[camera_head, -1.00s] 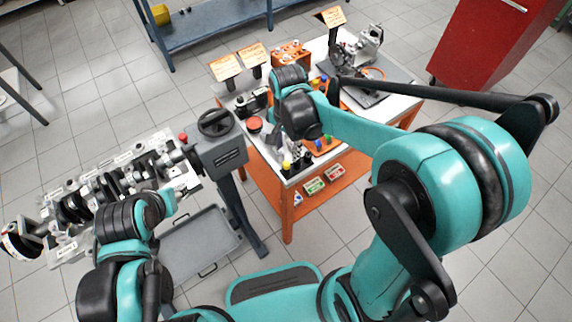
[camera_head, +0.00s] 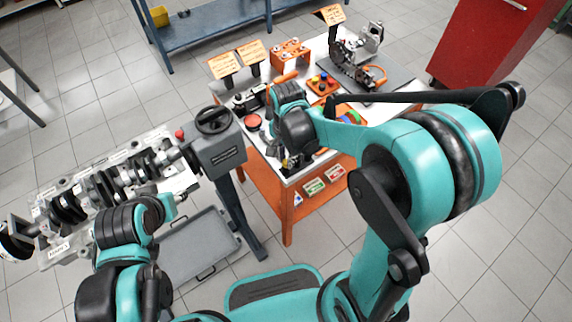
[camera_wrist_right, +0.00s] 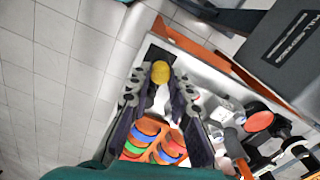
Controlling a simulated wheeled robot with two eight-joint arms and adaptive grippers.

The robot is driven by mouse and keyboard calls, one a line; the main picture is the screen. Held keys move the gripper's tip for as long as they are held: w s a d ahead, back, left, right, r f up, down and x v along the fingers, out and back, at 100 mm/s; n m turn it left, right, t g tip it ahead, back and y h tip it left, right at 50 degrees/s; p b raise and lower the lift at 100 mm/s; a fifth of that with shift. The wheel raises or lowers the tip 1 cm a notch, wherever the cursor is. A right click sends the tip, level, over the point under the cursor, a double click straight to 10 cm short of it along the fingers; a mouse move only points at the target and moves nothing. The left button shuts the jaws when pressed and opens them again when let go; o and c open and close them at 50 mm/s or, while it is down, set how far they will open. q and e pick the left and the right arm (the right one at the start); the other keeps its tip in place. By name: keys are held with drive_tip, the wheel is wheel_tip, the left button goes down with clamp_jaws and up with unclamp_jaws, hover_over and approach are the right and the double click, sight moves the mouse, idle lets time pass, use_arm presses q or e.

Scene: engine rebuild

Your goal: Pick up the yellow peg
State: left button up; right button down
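The yellow peg (camera_wrist_right: 160,72) shows in the right wrist view as a round yellow top near a corner of the table. My right gripper (camera_wrist_right: 161,82) has its two fingers spread on either side of the peg. The fingers look apart from it, though their exact gap is hard to judge. In the head view my right gripper (camera_head: 288,163) points down at the table's near-left corner and hides the peg. My left gripper (camera_head: 178,204) is beside the engine stand at lower left, too small and partly covered to tell its opening.
An orange holder (camera_wrist_right: 130,150) with blue, green and red pieces lies close behind the peg. A red button (camera_wrist_right: 259,121) and small metal parts sit beside it. The engine block (camera_head: 60,245) on its stand (camera_head: 228,160) is left of the table.

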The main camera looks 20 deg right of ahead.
sight(286, 161)
wheel_tip(286, 161, up, 5)
drive_tip(key=shift+a+f+p, duration=0.1)
drive_tip(key=shift+a+p, duration=0.05)
drive_tip(key=shift+p, duration=1.1)
drive_tip(key=s+a+r+p, duration=0.3)
drive_tip(key=a+r, duration=0.3)
drive_tip(key=a, duration=0.4)
drive_tip(key=shift+s+a, duration=0.4)
drive_tip(key=shift+r, duration=0.1)
